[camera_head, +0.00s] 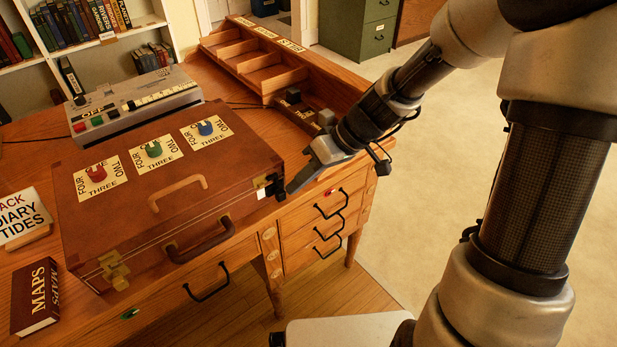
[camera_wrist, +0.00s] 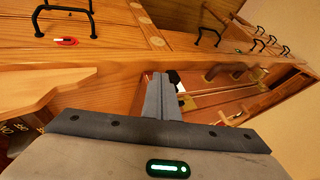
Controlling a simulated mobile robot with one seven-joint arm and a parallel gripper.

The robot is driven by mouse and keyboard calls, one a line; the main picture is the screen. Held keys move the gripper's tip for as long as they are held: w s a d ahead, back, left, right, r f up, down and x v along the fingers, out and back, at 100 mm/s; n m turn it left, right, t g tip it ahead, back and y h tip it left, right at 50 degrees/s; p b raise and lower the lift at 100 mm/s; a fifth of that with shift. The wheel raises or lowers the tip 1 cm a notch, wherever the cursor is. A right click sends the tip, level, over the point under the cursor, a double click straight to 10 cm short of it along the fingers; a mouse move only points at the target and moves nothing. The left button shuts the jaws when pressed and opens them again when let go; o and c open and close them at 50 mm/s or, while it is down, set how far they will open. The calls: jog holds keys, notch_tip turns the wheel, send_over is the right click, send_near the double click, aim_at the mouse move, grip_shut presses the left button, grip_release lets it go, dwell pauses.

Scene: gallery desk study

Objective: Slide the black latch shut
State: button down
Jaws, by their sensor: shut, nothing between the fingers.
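The black latch (camera_head: 270,186) is on the front face of the brown wooden box (camera_head: 122,218), near its right corner, with a small white patch beside it. My gripper (camera_head: 293,187) is shut and empty, with its fingertips just right of the latch in the head view. I cannot tell whether they touch it. In the wrist view the shut fingers (camera_wrist: 162,97) point at the box (camera_wrist: 222,103) and hide most of the latch area. Whether the latch is fully slid across cannot be made out.
The box has a brass latch (camera_head: 114,270) at front left, two handles, and three coloured knobs on its lid. A grey device (camera_head: 136,106) and a wooden tray (camera_head: 262,62) stand behind. A MAPS book (camera_head: 36,297) lies at left. Desk drawers with black handles are below my gripper.

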aim_at(283, 193)
dwell(0.3)
jog(key=shift+s+a+b, duration=0.3)
jog(key=shift+s+a, duration=0.15)
jog(key=shift+a, duration=0.15)
jog(key=shift+s+a+b, duration=0.3)
jog(key=shift+s+a, duration=0.1)
jog(key=shift+a, duration=0.2)
